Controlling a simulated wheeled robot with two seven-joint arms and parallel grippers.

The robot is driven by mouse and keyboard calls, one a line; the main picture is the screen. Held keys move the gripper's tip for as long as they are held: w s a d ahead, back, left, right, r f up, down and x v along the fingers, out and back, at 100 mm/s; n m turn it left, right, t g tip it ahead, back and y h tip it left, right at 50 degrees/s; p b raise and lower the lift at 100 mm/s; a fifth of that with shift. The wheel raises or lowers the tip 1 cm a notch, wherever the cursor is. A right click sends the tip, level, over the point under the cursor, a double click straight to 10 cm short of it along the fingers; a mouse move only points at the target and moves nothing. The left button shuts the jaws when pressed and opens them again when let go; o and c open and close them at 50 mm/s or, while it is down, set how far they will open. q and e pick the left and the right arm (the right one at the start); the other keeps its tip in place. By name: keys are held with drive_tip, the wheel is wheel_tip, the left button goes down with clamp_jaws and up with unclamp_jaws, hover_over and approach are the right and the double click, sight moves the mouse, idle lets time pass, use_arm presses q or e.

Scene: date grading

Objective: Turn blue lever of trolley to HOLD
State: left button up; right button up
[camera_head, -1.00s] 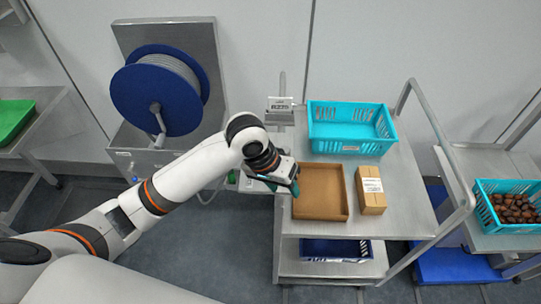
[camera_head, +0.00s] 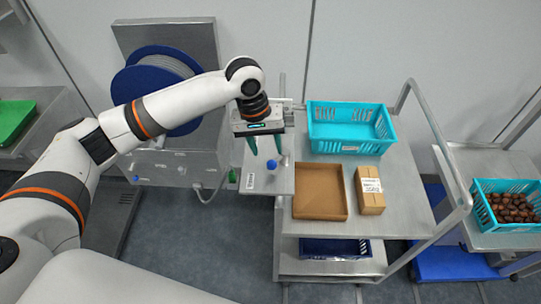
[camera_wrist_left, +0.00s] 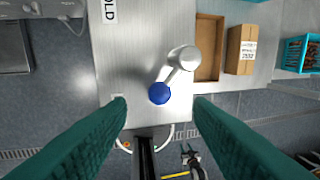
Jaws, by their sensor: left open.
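The blue lever knob (camera_head: 271,164) sits on the metal panel (camera_head: 282,184) at the left side of the trolley. In the left wrist view the blue knob (camera_wrist_left: 159,93) is at the end of a short metal arm (camera_wrist_left: 172,76) running from a round metal pivot (camera_wrist_left: 185,57). The HOLD label (camera_wrist_left: 109,11) is on the panel, up and left of the knob. My left gripper (camera_head: 266,153) is open and empty. Its green fingers point at the knob, one on each side of it in the left wrist view; contact cannot be told. My right gripper is not in view.
A cardboard tray (camera_head: 297,211), a small carton (camera_head: 371,201) and an empty turquoise crate (camera_head: 350,147) stand on the trolley top. A blue cable reel (camera_head: 130,82) is behind my left arm. A crate of dates (camera_head: 487,217) stands on the right-hand table.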

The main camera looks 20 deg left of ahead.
sight(271, 161)
use_arm(q)
drive_tip(key=f, duration=0.3)
drive_tip(key=d+f+p, duration=0.1)
drive_tip(key=f, duration=0.1)
drive_tip(key=shift+w+f, duration=0.1)
drive_tip(key=shift+f, duration=0.25)
drive_tip(key=c, duration=1)
